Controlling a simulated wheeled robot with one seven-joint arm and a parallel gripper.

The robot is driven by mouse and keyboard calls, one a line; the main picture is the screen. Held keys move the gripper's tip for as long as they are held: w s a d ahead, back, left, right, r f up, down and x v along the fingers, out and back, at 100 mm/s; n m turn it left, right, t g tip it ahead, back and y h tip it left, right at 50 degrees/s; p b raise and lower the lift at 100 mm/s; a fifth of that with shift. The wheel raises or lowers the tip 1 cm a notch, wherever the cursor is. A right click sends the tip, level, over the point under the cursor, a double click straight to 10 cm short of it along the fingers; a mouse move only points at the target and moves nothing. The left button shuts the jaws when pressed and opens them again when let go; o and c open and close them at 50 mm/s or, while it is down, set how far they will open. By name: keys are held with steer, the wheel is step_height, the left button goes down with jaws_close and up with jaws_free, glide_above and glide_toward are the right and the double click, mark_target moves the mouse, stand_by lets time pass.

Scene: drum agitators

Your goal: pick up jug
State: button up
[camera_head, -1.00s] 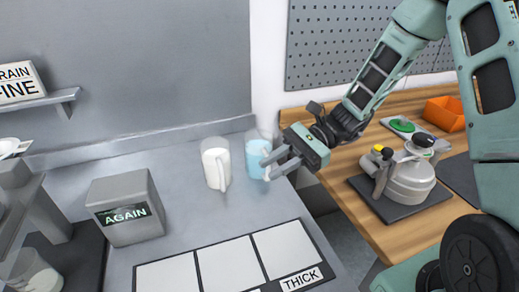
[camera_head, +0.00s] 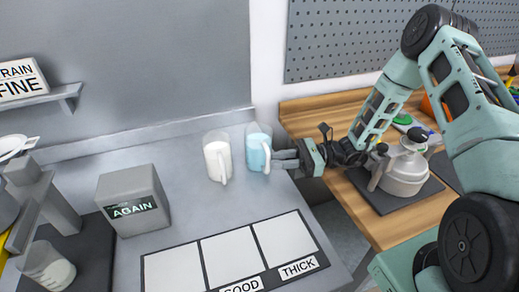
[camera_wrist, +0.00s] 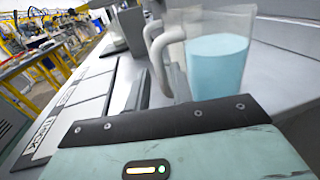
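Two clear jugs stand upright on the grey counter. The blue jug (camera_head: 257,143) is the right one, and it fills much of the upper middle of the wrist view (camera_wrist: 217,68). Its pale handle (camera_wrist: 158,52) points toward my gripper. The white jug (camera_head: 216,158) stands just to its left. My gripper (camera_head: 276,160) is level, right of the blue jug, with its fingers at the handle side. The fingers look parted, one on each side of the handle's lower part in the wrist view. Whether they touch the handle is hard to tell.
A grey AGAIN block (camera_head: 131,203) stands left. A board with white squares (camera_head: 231,257) lies in front, marked GOOD and THICK. A wooden bench (camera_head: 345,200) on the right bears a whitish lidded vessel (camera_head: 403,175). A grey wall stands behind the jugs.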

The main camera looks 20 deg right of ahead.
mark_target(261, 153)
steer(key=a, duration=0.1)
steer(key=a+p, duration=0.1)
steer(key=a, duration=0.2)
steer(key=shift+w+r, duration=0.1)
steer(key=shift+w, duration=0.25)
steer(key=shift+w+a+p, duration=0.15)
steer(key=shift+a+p, duration=0.2)
steer(key=shift+a, duration=0.2)
jaws_close()
